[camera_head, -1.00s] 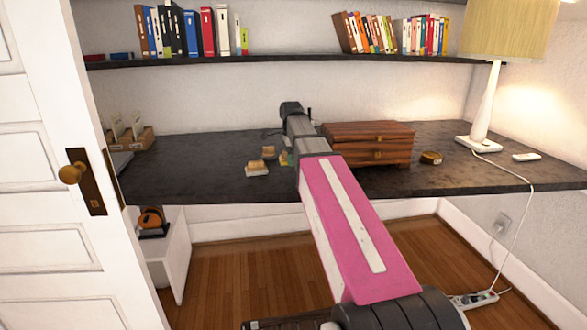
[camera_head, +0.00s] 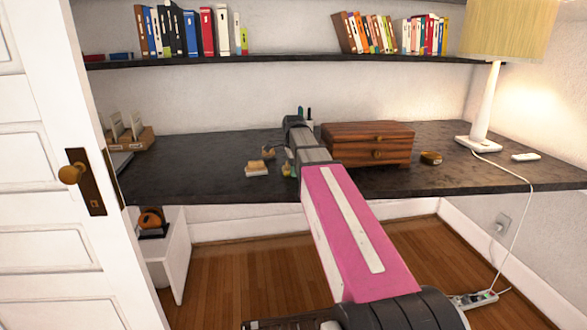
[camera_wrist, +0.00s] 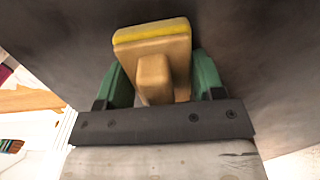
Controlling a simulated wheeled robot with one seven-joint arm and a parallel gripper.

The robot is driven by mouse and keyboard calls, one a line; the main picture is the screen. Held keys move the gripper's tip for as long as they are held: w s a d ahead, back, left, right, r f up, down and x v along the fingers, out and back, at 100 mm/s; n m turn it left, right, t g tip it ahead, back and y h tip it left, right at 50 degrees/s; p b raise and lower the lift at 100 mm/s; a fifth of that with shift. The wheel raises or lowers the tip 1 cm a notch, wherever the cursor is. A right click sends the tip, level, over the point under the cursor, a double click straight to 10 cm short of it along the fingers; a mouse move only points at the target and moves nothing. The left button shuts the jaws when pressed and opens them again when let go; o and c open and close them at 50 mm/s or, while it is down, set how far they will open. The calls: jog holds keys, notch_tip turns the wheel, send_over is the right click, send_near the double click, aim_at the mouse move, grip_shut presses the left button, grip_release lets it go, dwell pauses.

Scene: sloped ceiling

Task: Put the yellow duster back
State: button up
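The yellow duster is a wooden block with a knob handle and a yellow face. In the wrist view the yellow duster (camera_wrist: 152,55) sits between the green fingers of my gripper (camera_wrist: 160,78), which appear to press its two sides. In the head view my gripper (camera_head: 287,170) is low over the dark desk, left of the wooden drawer box, with a bit of yellow and green showing. Whether the duster touches the desk is unclear. Another duster, wooden with a pale face (camera_head: 257,168), lies on the desk just left of my gripper. A third small duster-like block (camera_head: 268,153) lies behind it and looks tilted.
The desk (camera_head: 200,170) has free room at left. The wooden drawer box (camera_head: 367,144) stands close right of my arm. A pen holder (camera_head: 309,125) is behind my wrist. A wooden organiser (camera_head: 132,138) is at far left, a lamp (camera_head: 487,110) at right. A bookshelf (camera_head: 290,60) hangs above.

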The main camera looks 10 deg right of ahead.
jog(key=shift+o, duration=1.4)
jog(key=shift+r, duration=0.1)
notch_tip(320, 180, up, 12)
jog(key=shift+r, duration=0.1)
